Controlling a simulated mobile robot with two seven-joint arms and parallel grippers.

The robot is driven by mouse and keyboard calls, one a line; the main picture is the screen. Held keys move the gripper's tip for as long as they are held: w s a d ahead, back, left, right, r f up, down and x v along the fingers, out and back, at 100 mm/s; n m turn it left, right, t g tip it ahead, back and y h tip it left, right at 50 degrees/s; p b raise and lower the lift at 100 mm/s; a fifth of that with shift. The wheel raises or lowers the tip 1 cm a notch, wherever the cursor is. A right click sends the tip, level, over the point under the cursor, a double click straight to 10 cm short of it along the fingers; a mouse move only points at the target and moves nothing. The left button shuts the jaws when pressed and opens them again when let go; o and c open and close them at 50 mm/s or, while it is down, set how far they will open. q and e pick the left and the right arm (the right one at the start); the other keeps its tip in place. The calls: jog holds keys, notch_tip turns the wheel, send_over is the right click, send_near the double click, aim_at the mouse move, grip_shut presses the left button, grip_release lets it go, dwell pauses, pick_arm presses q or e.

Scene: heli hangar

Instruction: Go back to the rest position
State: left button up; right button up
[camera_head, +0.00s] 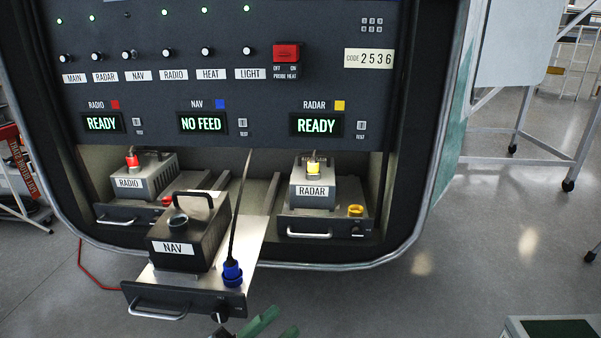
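My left gripper (286,318) shows at the bottom edge, with two green fingertips spread apart and nothing between them. It is just below and right of the pulled-out NAV tray (178,299); most of the gripper is cut off by the frame. The NAV unit (187,235) sits on that tray. A blue connector (232,273) with a black cable stands at the tray's right front. My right gripper is not in view.
The radio unit (145,178) and radar unit (326,186) sit in their bays. The panel (270,90) above reads READY, NO FEED, READY. The NAV tray juts forward. A wheeled stand (530,150) is at right; floor between is clear.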

pick_arm(q)
jog(key=s+a+f+n+t+y, duration=0.1)
jog(key=s+a+f+n+y, duration=0.15)
jog(key=f+n+y, duration=0.35)
jog(key=s+a+f+n+t+y, duration=0.1)
jog(key=a+f+n+y, duration=0.3)
jog(key=f, duration=0.4)
jog(key=s+a+f+n+t+y, duration=0.1)
jog(key=s+a+f+n+y, duration=0.2)
jog(key=f+n, duration=0.4)
jog(key=s+a+f+n+g+y, duration=0.2)
jog(key=s+a+f+g, duration=0.1)
jog(key=s+f, duration=0.3)
jog(key=s+a+f+n+g+y, duration=0.3)
jog(key=s+f, duration=0.4)
jog(key=s, duration=0.2)
jog(key=shift+s+a+n+g, duration=0.3)
jog(key=shift+s+g, duration=0.1)
jog(key=shift+w+r, duration=0.1)
